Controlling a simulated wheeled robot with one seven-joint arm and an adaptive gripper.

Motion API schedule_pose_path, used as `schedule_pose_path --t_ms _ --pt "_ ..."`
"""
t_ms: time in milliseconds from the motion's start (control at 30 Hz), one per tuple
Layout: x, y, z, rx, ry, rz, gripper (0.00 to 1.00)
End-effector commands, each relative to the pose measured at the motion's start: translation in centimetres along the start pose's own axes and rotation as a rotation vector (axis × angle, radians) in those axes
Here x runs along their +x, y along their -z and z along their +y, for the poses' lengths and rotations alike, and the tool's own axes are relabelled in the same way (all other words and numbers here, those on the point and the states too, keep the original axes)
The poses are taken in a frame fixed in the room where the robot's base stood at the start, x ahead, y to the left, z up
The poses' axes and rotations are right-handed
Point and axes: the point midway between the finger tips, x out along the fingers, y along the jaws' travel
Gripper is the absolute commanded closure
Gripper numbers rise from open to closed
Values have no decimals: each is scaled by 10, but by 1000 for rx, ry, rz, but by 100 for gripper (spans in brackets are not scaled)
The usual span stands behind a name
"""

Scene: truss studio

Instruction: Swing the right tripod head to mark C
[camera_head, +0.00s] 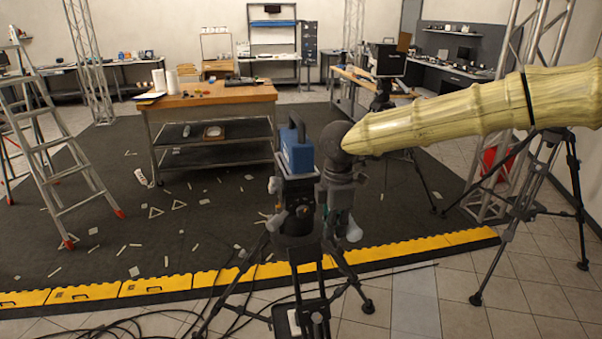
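A tripod (300,255) stands in the front middle. Its dark head (297,215) carries a blue box-shaped device (297,152) with a black handle on top. A pale rounded knob or handle end (354,233) shows just right of the head. My arm comes in from the right in a yellowish ribbed sleeve. My gripper (341,205) hangs below its dark wrist, close against the head's right side. Its fingertips blend with the dark parts there, so I cannot tell whether they touch or hold anything. Another tripod (518,205) stands at the right, its top hidden by my arm. No mark C is readable.
A wooden-topped workbench (215,92) stands behind. A stepladder (55,150) is at the left. Black cables (130,322) lie at the front left. Yellow edging (150,285) borders the dark mat, which has scattered small pieces. A metal truss (500,170) rises at the right.

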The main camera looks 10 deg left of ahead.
Motion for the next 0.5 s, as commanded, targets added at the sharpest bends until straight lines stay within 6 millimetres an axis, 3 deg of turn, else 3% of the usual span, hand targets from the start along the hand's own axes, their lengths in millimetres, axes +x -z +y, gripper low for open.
schedule_pose_path --t_ms 500 --pt "0 -8 3 1 -1 0 100"
